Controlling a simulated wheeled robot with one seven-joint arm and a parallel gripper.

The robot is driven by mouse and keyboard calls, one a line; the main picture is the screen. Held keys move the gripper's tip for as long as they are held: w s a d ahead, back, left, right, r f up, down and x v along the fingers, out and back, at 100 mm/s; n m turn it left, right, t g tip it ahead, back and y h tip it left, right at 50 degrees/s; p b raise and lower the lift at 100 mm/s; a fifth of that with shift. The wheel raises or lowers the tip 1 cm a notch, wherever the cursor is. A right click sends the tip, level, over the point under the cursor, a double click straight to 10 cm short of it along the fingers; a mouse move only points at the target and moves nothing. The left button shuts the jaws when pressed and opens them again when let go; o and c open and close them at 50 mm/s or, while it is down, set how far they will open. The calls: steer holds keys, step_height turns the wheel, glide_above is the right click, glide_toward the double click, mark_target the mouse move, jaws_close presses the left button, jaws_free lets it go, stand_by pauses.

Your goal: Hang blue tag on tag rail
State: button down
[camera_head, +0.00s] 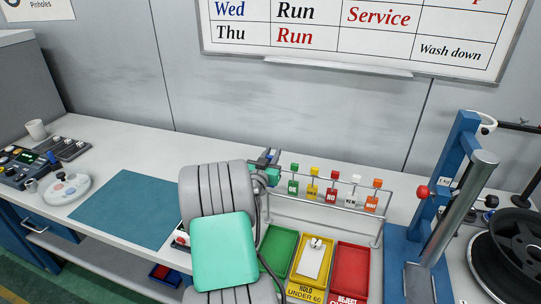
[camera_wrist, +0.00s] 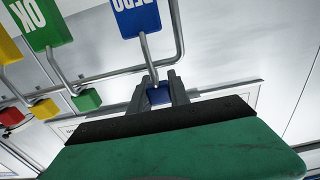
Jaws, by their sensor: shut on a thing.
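My gripper (camera_wrist: 160,92) is shut on the small blue block at the end of the blue tag's wire. The blue tag (camera_wrist: 137,18), a plate marked REDO, shows in the wrist view beyond the fingers, joined to the block by a bent wire. In the head view my gripper (camera_head: 271,157) is at the left end of the tag rail (camera_head: 391,196), and my arm hides most of the blue tag. In the wrist view the wire is close to the grey rail (camera_wrist: 181,42) near its bent corner. I cannot tell whether the wire rests on it.
Green (camera_head: 293,187), yellow (camera_head: 312,191), red (camera_head: 331,195), white (camera_head: 351,199) and orange (camera_head: 371,203) tags hang along the rail. Green, yellow (camera_head: 311,268) and red (camera_head: 350,271) trays lie below. A blue stand (camera_head: 452,160) rises at right. A teal mat (camera_head: 125,209) lies bare at left.

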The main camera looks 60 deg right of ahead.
steer(key=shift+f, duration=0.35)
steer(key=c, duration=1.1)
jaws_free()
steer(key=shift+c, duration=0.2)
steer(key=w+a+f+n+t+y+b, duration=0.1)
steer(key=w+a+n+y, duration=0.1)
steer(key=a, duration=0.9)
steer(key=w+a+f+n+t+y+b, duration=0.1)
steer(key=w+a+y, duration=0.4)
steer(key=a, duration=0.7)
steer(key=w+a+f+n+t+y+b, duration=0.1)
steer(key=w+a+f+n+y, duration=0.1)
steer(key=a, duration=0.9)
steer(key=shift+w+a+f+n+y, duration=0.1)
steer(key=shift+w+n+y, duration=0.35)
steer(key=shift+w, duration=0.5)
steer(key=shift+w+a+f+n+y, duration=0.1)
steer(key=shift+w+n+y, duration=0.15)
steer(key=shift+w+y, duration=0.5)
steer(key=s+a+n+g+y, duration=0.1)
steer(key=s+a+n+y, duration=0.2)
steer(key=a, duration=0.9)
steer(key=s+a+n+g+y, duration=0.1)
steer(key=s+a+n+y, duration=0.2)
steer(key=a, duration=0.9)
steer(key=s+n, duration=0.2)
steer(key=n, duration=0.2)
steer(key=shift+s+a+f+y, duration=0.15)
steer(key=shift+s+a+y, duration=0.15)
steer(key=shift+s, duration=0.1)
